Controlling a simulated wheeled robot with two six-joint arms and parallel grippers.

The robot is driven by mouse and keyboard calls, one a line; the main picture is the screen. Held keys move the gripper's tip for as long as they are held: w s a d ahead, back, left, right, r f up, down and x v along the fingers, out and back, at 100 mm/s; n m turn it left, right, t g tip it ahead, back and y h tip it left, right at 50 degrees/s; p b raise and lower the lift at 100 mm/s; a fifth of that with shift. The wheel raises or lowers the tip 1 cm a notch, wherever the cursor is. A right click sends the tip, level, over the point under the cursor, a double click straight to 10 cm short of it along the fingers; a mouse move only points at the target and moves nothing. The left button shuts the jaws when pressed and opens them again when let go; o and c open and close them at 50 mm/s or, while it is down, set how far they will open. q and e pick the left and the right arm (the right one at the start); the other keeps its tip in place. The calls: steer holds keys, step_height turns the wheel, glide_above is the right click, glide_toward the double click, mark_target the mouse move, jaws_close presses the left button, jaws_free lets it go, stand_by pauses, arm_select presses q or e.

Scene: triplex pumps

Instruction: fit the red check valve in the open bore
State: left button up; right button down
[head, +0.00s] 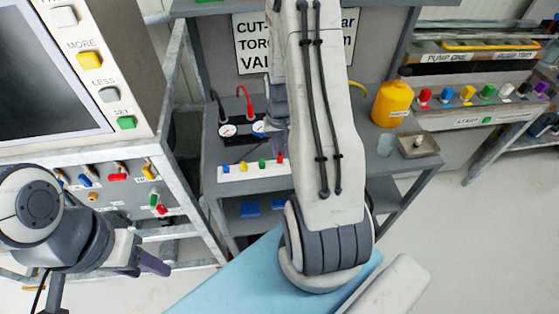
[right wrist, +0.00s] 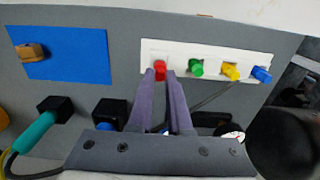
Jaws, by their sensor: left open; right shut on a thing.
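The red check valve (right wrist: 160,72) stands at the left end of a white rack (right wrist: 210,58) in the right wrist view. My right gripper (right wrist: 159,80) is shut on it, and the valve appears to be still at the rack. In the head view the red valve (head: 281,158) shows at the right end of the same rack (head: 240,173), beside my right arm. My left gripper (head: 150,263) is open and empty at the lower left, away from the rack. I cannot make out the open bore in either view.
Green (right wrist: 196,68), yellow (right wrist: 231,71) and blue (right wrist: 262,74) valves stand in the rack. A blue mat (right wrist: 75,55) carries a brown piece. Gauges (head: 227,130), a yellow bottle (head: 392,103) and a tray (head: 425,147) share the bench. A panel (head: 480,108) with coloured valves is at right.

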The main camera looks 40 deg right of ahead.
steer(key=shift+r+p, duration=1.1)
steer(key=shift+r, duration=0.3)
